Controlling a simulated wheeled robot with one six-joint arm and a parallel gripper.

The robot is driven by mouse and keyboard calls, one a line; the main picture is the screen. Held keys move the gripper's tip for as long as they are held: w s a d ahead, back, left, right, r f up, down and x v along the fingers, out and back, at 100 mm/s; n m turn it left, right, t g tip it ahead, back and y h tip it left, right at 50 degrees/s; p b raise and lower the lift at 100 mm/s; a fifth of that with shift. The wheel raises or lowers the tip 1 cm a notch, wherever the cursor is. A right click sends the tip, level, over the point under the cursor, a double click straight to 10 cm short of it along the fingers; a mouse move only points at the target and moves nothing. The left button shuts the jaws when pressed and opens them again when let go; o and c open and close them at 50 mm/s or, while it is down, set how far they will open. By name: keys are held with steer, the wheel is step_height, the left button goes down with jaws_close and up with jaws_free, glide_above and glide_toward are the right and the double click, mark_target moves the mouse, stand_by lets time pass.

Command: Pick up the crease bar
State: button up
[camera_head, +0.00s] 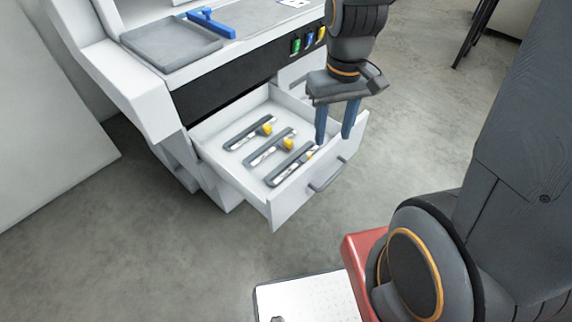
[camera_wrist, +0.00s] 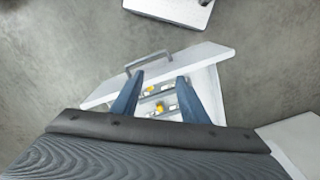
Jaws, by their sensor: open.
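Three similar bars lie side by side in the open white drawer (camera_head: 238,178): a far one (camera_head: 241,137), a middle one (camera_head: 262,152) and a near one (camera_head: 283,171). Each looks like a pale strip in a dark grey holder with a yellow knob. I cannot tell which of them is the crease bar. My gripper (camera_head: 334,138) is open and empty, its blue fingers pointing down above the right end of the drawer. In the wrist view, the drawer front (camera_wrist: 205,58) and yellow knobs (camera_wrist: 160,106) show between and beyond the fingers. My gripper partly hides the drawer there.
The drawer handle (camera_head: 327,177) sticks out in front. Above the drawer is a white machine with a grey tray (camera_head: 165,45), a blue tool (camera_head: 211,22) and coloured switches (camera_head: 308,42). A white board (camera_head: 310,298) is at the bottom. The floor (camera_head: 130,235) at left is clear.

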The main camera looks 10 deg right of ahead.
steer(key=w+f+n, duration=0.3)
steer(key=w+f, duration=0.4)
steer(key=w, duration=0.1)
steer(key=n, duration=0.3)
glide_toward(310, 155)
steer(key=shift+s+a, duration=0.1)
steer(key=shift+a, duration=0.2)
steer(key=shift+d+f+p, duration=0.15)
steer(key=shift+f+p, duration=0.25)
steer(key=shift+f, duration=1.65)
steer(key=shift+d+f+p, duration=0.15)
steer(key=shift+f+p, duration=0.25)
steer(key=shift+f, duration=1.65)
jaws_close()
